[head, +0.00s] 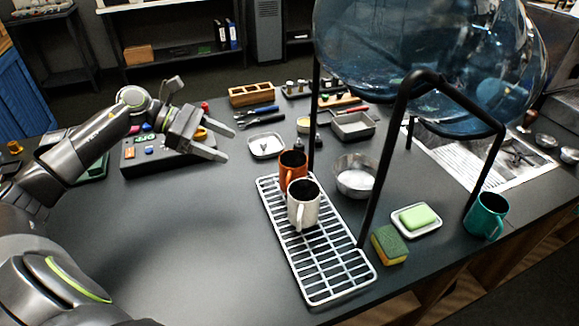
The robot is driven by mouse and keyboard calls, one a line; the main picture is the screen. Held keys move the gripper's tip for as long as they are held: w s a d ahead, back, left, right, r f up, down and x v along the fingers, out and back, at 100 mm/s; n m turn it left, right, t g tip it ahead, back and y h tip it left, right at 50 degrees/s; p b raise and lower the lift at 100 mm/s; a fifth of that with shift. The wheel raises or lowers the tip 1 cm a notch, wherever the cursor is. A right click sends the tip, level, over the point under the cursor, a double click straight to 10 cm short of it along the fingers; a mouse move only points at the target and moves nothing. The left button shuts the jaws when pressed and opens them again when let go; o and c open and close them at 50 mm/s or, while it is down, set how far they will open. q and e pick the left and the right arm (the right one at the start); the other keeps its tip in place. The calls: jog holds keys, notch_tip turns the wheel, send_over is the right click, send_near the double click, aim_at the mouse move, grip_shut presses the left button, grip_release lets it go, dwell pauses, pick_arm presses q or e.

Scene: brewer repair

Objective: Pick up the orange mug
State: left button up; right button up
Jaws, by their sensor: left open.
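The orange mug (291,164) stands upright on the far part of the white drying rack (323,272). A white mug (303,209) stands on the rack just in front of it and hides its lower part. The orange mug's handle faces the front. My left gripper (219,143) is open and empty, above the table to the left of and beyond the orange mug, apart from it. My right gripper is not in view.
A large blue water bottle (430,60) sits on a black frame (385,150) right of the rack. A metal bowl (356,176) stands right of the mugs. A small white tray (267,146) lies behind them. The table's left front is clear.

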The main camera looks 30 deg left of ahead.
aim_at(286, 167)
pick_arm(q)
jog(key=p+x, duration=0.3)
jog(key=x, duration=0.7)
jog(key=shift+d+r+p, duration=0.1)
jog(key=shift+d+p, duration=0.2)
jog(key=shift+p, duration=0.1)
jog(key=shift+w+d+f, duration=0.15)
jog(key=shift+d+f, duration=0.1)
jog(key=shift+w+d+p, duration=0.2)
jog(key=shift+d+p, duration=0.2)
jog(key=shift+p, duration=0.2)
jog(key=p+x, duration=0.2)
jog(key=x, duration=0.1)
jog(key=shift+w+d, duration=0.1)
jog(key=shift+w, duration=0.1)
jog(key=shift+w+d+f, duration=0.2)
jog(key=shift+d+f, duration=0.15)
jog(key=shift+d, duration=0.05)
jog(key=shift+f, duration=0.1)
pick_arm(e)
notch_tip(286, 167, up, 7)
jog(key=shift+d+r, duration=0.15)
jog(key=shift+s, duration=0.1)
